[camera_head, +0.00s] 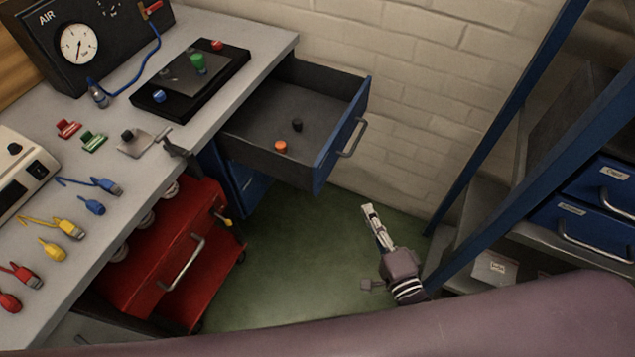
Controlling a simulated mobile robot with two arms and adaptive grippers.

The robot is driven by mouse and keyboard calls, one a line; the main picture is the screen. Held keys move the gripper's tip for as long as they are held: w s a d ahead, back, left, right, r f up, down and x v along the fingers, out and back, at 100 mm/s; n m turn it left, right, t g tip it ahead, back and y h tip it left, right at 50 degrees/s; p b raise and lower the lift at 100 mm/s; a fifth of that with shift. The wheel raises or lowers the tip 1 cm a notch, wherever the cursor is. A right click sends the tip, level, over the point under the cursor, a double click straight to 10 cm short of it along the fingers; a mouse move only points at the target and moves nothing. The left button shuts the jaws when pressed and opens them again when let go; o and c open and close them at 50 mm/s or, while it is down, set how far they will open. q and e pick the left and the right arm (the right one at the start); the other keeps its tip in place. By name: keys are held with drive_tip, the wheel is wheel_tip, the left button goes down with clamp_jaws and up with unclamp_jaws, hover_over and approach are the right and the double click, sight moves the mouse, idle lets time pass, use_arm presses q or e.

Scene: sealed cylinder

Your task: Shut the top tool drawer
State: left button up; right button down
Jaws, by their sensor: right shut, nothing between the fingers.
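The top tool drawer (262,127) is pulled well out from under the right end of the workbench. Its blue front (327,160) faces right and bears a grey bar handle (352,138). An orange piece (281,146) and a black piece (297,125) lie inside it. My right gripper (370,211) is shut and empty, pointing up the picture. In the picture it is below and slightly right of the drawer front, apart from it. My left gripper is not in view.
The grey workbench (130,190) carries an air gauge box (75,45), a black plate (192,78) and several coloured cables. A red cabinet (165,260) stands beneath it. A blue rack (480,150) with drawers stands right. Green floor (290,240) is clear between them.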

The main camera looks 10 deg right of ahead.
wheel_tip(320, 180, up, 2)
approach(332, 158)
drive_tip(key=d, duration=0.3)
drive_tip(key=shift+m+t, duration=0.3)
drive_tip(key=shift+m, duration=0.1)
drive_tip(key=w+a, duration=0.1)
drive_tip(key=w+a+p, duration=0.1)
drive_tip(key=w, duration=0.1)
drive_tip(key=w+a, duration=0.1)
drive_tip(key=w, duration=0.1)
drive_tip(key=shift+a+f+p, duration=0.1)
drive_tip(key=shift+f+p, duration=0.2)
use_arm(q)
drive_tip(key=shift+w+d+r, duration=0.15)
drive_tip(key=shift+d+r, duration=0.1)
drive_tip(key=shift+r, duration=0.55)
use_arm(e)
drive_tip(key=shift+w+a, duration=0.3)
drive_tip(key=shift+a, duration=0.2)
